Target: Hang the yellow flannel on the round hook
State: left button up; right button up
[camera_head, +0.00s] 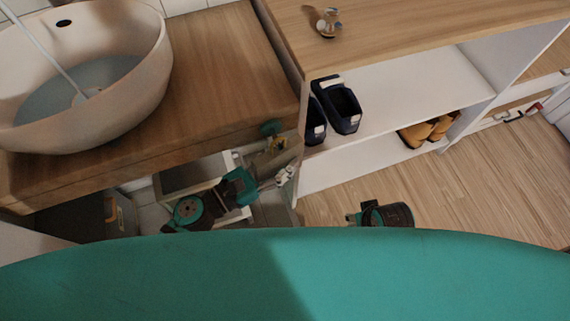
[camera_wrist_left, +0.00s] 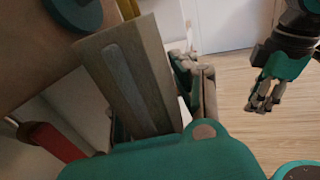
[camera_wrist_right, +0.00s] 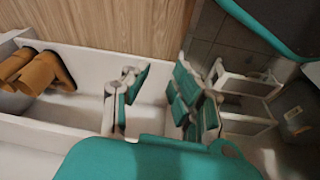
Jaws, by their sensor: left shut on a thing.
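My left gripper (camera_head: 286,176) is beside the end of the wooden counter, shut on what appears to be the yellow flannel. A small yellowish patch, likely the flannel (camera_head: 277,146), shows just above its fingers, and a sliver of yellow (camera_wrist_left: 130,9) shows at the top of the left wrist view. A teal round knob, likely the round hook (camera_head: 270,128), is on the counter side just above the patch. It also shows in the left wrist view (camera_wrist_left: 77,12). Whether flannel and hook touch is unclear.
A basin (camera_head: 150,60) stands on the wooden counter (camera_head: 220,70). The white shelf (camera_head: 400,85) holds dark shoes (camera_head: 340,105) and tan shoes (camera_head: 430,130). A beige panel (camera_wrist_left: 125,80) stands close to my left fingers.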

pick_arm(q)
jog(key=shift+w+f, duration=0.1)
jog(key=shift+w, duration=0.1)
jog(key=shift+w+a+f+b, duration=0.1)
jog(key=shift+w+f+b, duration=0.1)
jog(key=shift+b, duration=0.15)
jog(key=shift+w+f, duration=0.15)
pick_arm(e)
jog(key=shift+w+v, duration=0.15)
jog(key=shift+v, duration=1)
jog(key=shift+w+v, duration=0.2)
jog(key=shift+v, duration=0.95)
jog(key=shift+d, duration=0.1)
pick_arm(q)
jog(key=o, duration=0.9)
pick_arm(e)
jog(key=shift+w, duration=0.1)
